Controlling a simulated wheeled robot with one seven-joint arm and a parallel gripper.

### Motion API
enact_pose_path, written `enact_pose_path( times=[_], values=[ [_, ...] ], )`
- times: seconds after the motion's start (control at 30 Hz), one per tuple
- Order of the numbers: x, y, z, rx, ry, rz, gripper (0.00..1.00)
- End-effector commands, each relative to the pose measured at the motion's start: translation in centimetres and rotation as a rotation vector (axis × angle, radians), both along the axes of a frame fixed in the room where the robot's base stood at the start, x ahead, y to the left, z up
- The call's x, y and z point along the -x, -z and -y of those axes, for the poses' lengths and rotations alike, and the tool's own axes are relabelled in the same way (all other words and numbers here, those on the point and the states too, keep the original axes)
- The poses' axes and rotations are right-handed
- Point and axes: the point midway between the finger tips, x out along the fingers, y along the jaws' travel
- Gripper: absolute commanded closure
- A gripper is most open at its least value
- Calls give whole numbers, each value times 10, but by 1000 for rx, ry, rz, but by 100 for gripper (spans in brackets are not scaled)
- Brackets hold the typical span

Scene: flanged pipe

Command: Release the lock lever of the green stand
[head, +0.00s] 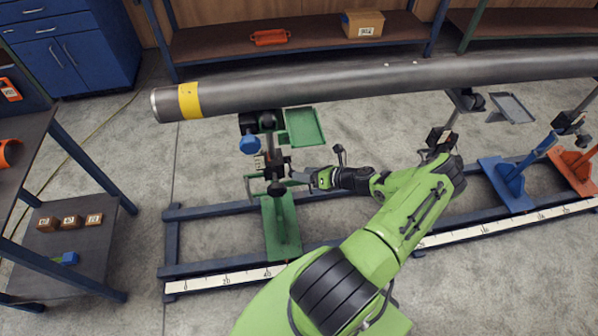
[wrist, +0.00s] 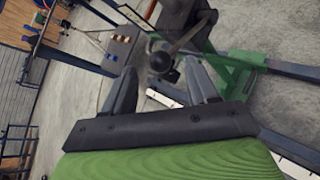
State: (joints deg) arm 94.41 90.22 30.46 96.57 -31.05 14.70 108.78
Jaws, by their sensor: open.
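The green stand (head: 282,228) stands on the blue rail frame under the left part of the pipe; part of it shows at the right in the wrist view (wrist: 240,72). In the wrist view, a lever with a grey rod and a black ball knob (wrist: 160,62) reaches from the stand's dark post toward my gripper. My gripper (head: 298,178) is open beside the post. In the wrist view, the knob appears between my two fingers (wrist: 160,72); I cannot tell whether either finger touches it. The lever is too small to make out clearly in the head view.
A long grey pipe (head: 350,84) with a yellow band runs above the stands. A blue knob (head: 249,144) and green tray (head: 304,127) sit just above my gripper. Blue (head: 510,184) and orange (head: 578,165) stands are at right. A dark workbench (head: 62,235) is at left.

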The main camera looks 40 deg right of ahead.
Motion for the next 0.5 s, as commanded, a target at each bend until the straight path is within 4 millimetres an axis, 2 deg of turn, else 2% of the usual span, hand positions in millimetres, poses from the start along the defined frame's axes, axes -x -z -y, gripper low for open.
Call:
enact_pose_path(
  times=[0.1,0.3,0.5],
  values=[
    [31,-18,12,2,5,-1,42],
    [78,-42,27,3,4,1,42],
    [105,-55,35,1,1,2,42]
  ],
)
